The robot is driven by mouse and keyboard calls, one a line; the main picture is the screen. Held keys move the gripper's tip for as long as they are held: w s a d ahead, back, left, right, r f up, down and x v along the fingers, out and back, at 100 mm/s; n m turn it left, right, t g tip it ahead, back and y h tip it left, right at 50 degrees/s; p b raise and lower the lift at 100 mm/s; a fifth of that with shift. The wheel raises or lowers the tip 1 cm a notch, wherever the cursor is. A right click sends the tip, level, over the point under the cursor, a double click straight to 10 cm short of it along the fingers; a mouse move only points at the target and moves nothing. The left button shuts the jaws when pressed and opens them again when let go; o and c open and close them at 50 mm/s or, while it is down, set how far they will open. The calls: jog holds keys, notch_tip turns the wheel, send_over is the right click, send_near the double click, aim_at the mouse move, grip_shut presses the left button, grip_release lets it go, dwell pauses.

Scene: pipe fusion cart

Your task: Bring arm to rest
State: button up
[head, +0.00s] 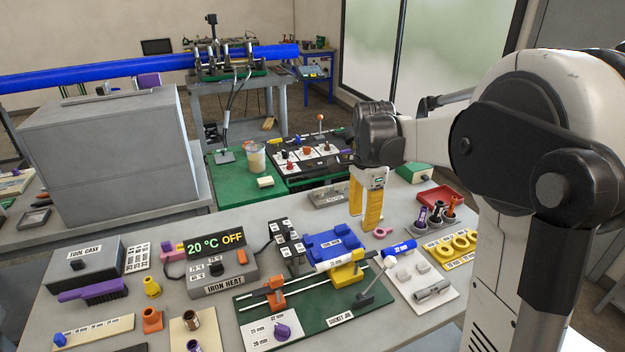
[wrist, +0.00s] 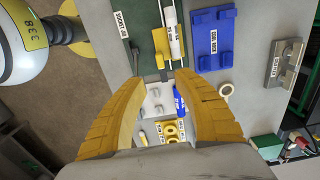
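My gripper (head: 364,218) has yellow fingers and hangs pointing down above the right part of the grey bench, behind the blue pipe piece (head: 398,248). In the wrist view my gripper (wrist: 160,78) shows two fingers spread apart with nothing held between them. My arm reaches in from the right side of the head view, its white and black links bent, with the wrist at mid-picture. Between and beyond the fingers in the wrist view lie a white board (wrist: 157,100), the blue pipe piece (wrist: 179,103) and yellow rings (wrist: 171,133).
The iron heater (head: 222,272) reads 20 °C OFF. A grey case (head: 108,160) stands left.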

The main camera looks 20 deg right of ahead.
jog(key=s+a+f+n+t+b, duration=0.1)
jog(key=s+a+n+t+b, duration=0.2)
jog(key=s+a+n+t, duration=0.4)
jog(key=s+a+n, duration=0.8)
jog(key=s+n, duration=0.2)
jog(key=s, duration=0.1)
jog(key=shift+a+n+b, duration=0.25)
jog(key=shift+n+b, duration=0.05)
jog(key=shift+n, duration=0.1)
jog(key=shift+w, duration=0.1)
